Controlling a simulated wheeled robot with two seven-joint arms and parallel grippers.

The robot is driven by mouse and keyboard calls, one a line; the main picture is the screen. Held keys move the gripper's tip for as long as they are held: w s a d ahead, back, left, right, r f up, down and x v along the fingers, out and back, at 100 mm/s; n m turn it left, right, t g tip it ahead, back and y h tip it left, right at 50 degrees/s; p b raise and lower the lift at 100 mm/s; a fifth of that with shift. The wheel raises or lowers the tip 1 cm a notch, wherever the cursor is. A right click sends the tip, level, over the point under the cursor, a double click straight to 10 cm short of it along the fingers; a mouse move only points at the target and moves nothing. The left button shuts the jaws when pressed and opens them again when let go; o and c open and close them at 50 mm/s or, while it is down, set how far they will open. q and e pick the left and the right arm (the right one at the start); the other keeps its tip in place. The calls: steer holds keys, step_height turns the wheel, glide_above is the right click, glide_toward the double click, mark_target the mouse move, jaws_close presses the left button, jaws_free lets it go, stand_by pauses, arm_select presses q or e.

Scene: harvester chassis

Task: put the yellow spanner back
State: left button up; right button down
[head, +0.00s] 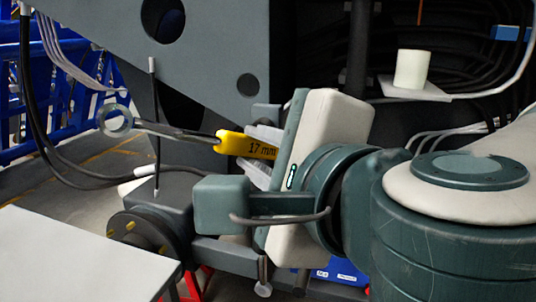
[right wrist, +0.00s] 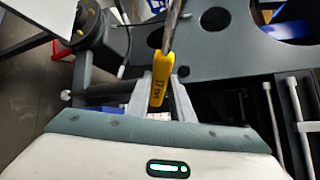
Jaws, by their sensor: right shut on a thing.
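The yellow spanner (head: 246,145) has a yellow handle marked 17 mm and a grey metal shaft with a ring end at the left. My right gripper (head: 263,152) is shut on the yellow handle and holds the spanner in the air, nearly level, in front of the grey chassis (head: 205,75). In the right wrist view the yellow handle (right wrist: 161,78) sits between the two pale fingers, and the shaft runs up out of the picture, so the ring end is cut off there. My left gripper is not in view.
A thin black cable (head: 154,120) hangs by the spanner's shaft. A white tabletop (head: 75,262) is at the lower left. A white cylinder (head: 412,69) stands on a plate at the upper right. Metal rods (right wrist: 297,105) lie in a dark recess in the right wrist view.

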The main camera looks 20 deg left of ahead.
steer(key=shift+a+f+n+g+y, duration=0.1)
steer(key=shift+f+n+g+y, duration=0.3)
steer(key=shift+n+g+y, duration=0.25)
steer(key=w+d+f+n+g+y, duration=0.4)
steer(key=w+d+f+n+g, duration=0.4)
steer(key=d+f, duration=0.5)
steer(key=w+d+f+m+t+h+p, duration=0.2)
steer(key=d+f+m+t, duration=0.3)
steer(key=d+f, duration=0.9)
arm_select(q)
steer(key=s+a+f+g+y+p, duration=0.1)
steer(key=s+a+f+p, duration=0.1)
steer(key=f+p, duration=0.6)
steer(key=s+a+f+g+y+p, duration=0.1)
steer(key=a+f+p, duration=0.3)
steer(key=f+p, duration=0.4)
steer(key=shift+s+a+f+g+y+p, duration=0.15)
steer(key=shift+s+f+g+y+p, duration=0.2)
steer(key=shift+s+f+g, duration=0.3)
arm_select(e)
steer(key=s+d+r+m+t, duration=0.1)
steer(key=s+d+r, duration=0.1)
steer(key=d+r, duration=0.3)
steer(key=shift+s+r, duration=0.2)
steer(key=shift+s, duration=0.05)
